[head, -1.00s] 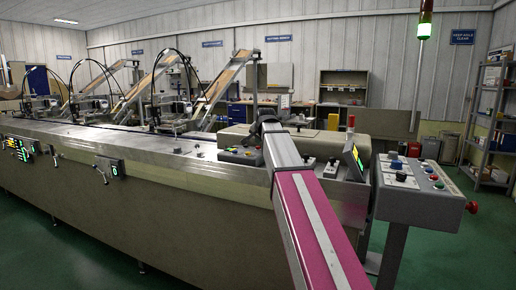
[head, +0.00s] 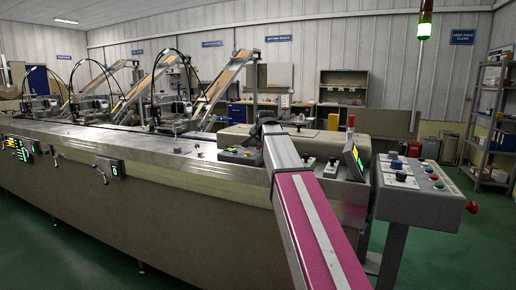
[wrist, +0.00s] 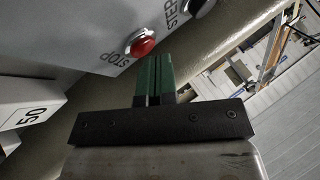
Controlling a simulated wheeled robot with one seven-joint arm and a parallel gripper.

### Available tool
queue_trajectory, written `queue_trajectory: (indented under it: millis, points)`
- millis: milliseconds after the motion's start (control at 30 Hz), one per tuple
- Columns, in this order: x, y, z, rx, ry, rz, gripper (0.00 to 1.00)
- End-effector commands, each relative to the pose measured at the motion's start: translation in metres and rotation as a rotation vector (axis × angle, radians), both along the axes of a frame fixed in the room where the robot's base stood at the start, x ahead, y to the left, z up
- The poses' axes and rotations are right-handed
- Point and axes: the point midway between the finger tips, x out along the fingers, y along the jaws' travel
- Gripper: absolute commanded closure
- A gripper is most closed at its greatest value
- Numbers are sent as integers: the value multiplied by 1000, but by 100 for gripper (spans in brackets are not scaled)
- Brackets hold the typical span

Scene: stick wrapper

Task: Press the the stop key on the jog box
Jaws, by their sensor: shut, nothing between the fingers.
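In the wrist view the red stop key (wrist: 140,43) sits on a light grey box face (wrist: 85,35), with the word STOP beside it. My gripper (wrist: 154,58) shows there as two green fingers, shut together and empty. In the head view my arm reaches forward over the machine and hides the fingers. A small control box (head: 240,155) with coloured buttons stands left of the arm's far part; I cannot tell if it is the same box.
A dark key (wrist: 199,7) labelled STEP lies close beside the stop key.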

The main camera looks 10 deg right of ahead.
Motion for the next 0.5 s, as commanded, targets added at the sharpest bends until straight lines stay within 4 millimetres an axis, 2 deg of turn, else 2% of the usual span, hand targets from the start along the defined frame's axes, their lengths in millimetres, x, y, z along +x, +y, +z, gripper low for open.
queue_trajectory:
  millis: [300,500]
  points:
    - [0,0,1,0,0,0,100]
    - [0,0,8,0,-1,-1,100]
